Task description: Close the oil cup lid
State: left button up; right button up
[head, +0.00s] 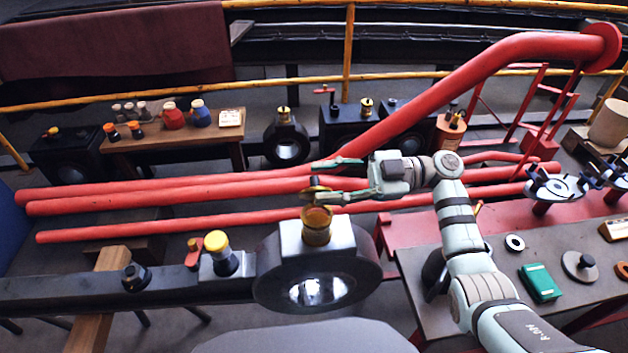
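The brass oil cup (317,226) stands upright on the black block above the large ring-shaped rod end. A small dark and gold piece, which looks like its lid (317,186), shows just above the cup, raised off its top. My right gripper (328,181) reaches in from the right above the cup. Its two fingers are spread, one above and one below the level of the lid. I cannot tell whether a finger touches the lid. The lower finger passes close over the cup's rim and partly hides the lid. My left gripper is not in view.
The black rod (120,291) carries a yellow-capped fitting (216,242) and a red-handled valve (194,252). Red pipes (170,202) run behind the cup. A bench (528,248) with a green box (540,282) stands right. A wooden table (175,146) with bottles stands behind.

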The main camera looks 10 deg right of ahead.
jog(key=shift+a, duration=1.3)
jog(key=shift+c, duration=0.2)
grip_shut()
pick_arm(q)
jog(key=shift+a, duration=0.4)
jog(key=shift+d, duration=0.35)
